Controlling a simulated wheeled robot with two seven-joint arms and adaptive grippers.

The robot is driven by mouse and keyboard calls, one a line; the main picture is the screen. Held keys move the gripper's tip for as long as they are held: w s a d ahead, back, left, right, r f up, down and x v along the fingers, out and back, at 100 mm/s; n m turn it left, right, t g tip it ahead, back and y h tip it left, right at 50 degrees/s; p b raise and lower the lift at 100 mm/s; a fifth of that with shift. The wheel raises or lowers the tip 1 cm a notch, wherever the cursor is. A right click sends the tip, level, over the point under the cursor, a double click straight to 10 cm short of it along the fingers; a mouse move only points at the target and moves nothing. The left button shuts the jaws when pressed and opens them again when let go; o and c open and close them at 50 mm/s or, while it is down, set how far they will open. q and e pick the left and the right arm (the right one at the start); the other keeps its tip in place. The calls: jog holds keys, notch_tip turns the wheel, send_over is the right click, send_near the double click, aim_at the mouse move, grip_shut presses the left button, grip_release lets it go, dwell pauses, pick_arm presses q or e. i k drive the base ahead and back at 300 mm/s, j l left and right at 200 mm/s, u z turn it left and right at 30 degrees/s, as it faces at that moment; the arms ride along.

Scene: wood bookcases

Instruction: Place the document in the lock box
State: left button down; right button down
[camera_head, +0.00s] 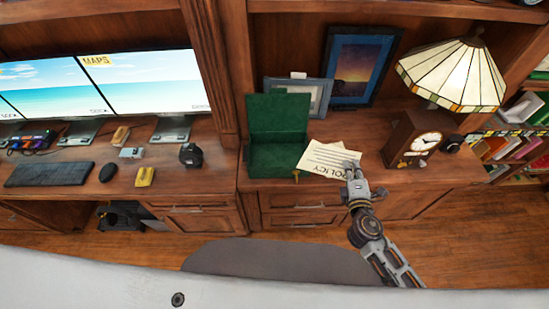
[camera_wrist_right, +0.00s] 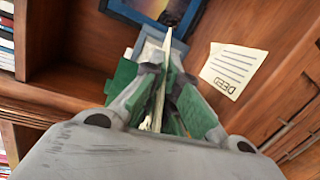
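The green lock box (camera_head: 275,155) stands on the wood counter with its lid raised; a brass-coloured key or latch shows at its front right. A cream document marked POLICY (camera_head: 322,162) is just right of the box. My right gripper (camera_head: 352,170) is at the document's right edge. In the right wrist view, a thin sheet (camera_wrist_right: 166,65) stands edge-on between the fingers of my right gripper (camera_wrist_right: 165,78), which look closed on it. Green parts of the box (camera_wrist_right: 121,78) show behind the fingers. A sheet marked DEED (camera_wrist_right: 234,68) lies apart on the counter. My left gripper is not in view.
Picture frames (camera_head: 358,65) lean behind the box. A wooden clock (camera_head: 412,140) and a stained-glass lamp (camera_head: 455,75) stand to the right. A wood divider (camera_head: 215,70) separates the desk with monitors (camera_head: 145,82), keyboard (camera_head: 48,173) and mouse.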

aim_at(276, 162)
jog(key=l+u, duration=0.35)
jog(key=k+l+u, duration=0.1)
jog(key=l+u, duration=0.25)
jog(key=l, duration=0.15)
jog(key=k+l+u, duration=0.1)
jog(key=l+u, duration=0.3)
jog(key=k+l+u, duration=0.2)
jog(key=l+u, duration=0.15)
jog(key=k+l+u, duration=0.2)
jog(key=l+u, duration=0.15)
jog(key=k+l+u, duration=0.5)
jog(key=u, duration=0.25)
